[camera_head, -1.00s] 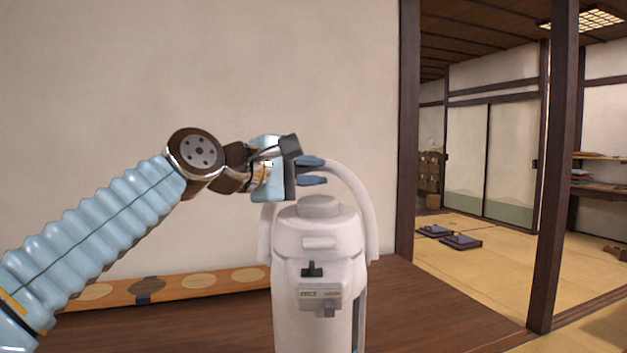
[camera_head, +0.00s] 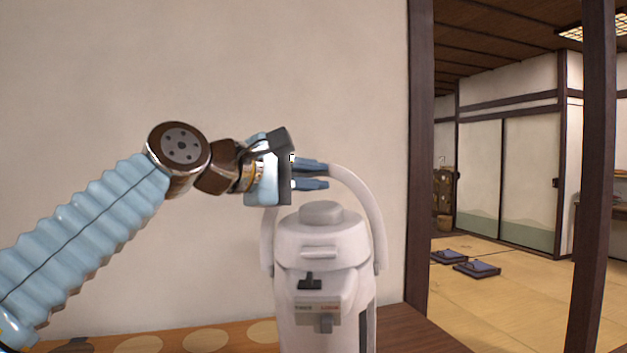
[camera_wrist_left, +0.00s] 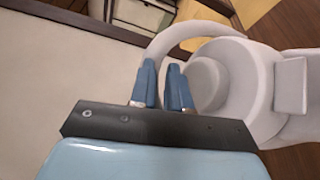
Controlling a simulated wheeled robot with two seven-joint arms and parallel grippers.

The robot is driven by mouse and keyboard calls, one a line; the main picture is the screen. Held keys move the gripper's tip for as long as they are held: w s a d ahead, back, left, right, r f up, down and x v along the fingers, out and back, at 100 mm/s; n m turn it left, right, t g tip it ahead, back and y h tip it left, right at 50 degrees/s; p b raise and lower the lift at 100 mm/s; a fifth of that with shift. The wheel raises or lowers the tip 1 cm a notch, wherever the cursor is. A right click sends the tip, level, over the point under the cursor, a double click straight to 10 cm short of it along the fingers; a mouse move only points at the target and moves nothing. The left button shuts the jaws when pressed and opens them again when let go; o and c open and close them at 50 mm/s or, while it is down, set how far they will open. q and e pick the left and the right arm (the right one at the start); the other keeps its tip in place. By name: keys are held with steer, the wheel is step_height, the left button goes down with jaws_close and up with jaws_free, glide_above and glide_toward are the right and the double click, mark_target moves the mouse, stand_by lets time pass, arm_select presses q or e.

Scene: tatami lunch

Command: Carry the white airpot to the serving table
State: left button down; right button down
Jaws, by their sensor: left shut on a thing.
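The white airpot (camera_head: 322,245) is upright in the middle of the head view, its handle arched up over the lid. Its bottom is cut off by the lower edge of the picture. My left gripper (camera_head: 311,175) comes in from the left and is shut on the handle near its top, with the blue fingers on either side. In the left wrist view the fingers (camera_wrist_left: 163,88) close around the white handle (camera_wrist_left: 190,32), and the airpot's lid (camera_wrist_left: 225,85) lies just to the right. My right gripper is not in view.
A brown wooden surface (camera_head: 405,333) lies low behind the airpot, with an orange board with pale discs (camera_head: 205,340) along the wall. A dark post (camera_head: 420,160) stands right of the airpot. Beyond it is open tatami floor (camera_head: 510,290) with two dark cushions (camera_head: 476,269) and another post (camera_head: 593,190).

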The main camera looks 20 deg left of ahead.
mark_target(306, 225)
arm_select(q)
steer(key=shift+s, duration=0.1)
steer(key=shift+f, duration=1.85)
steer(key=shift+f+b, duration=0.45)
steer(key=shift+f, duration=1)
steer(key=c, duration=1)
jaws_free()
steer(key=shift+f, duration=0.5)
steer(key=v, duration=0.4)
steer(key=b+v, duration=0.1)
steer(key=v, duration=0.4)
steer(key=b+v, duration=0.1)
steer(key=v, duration=0.4)
steer(key=shift+r, duration=0.35)
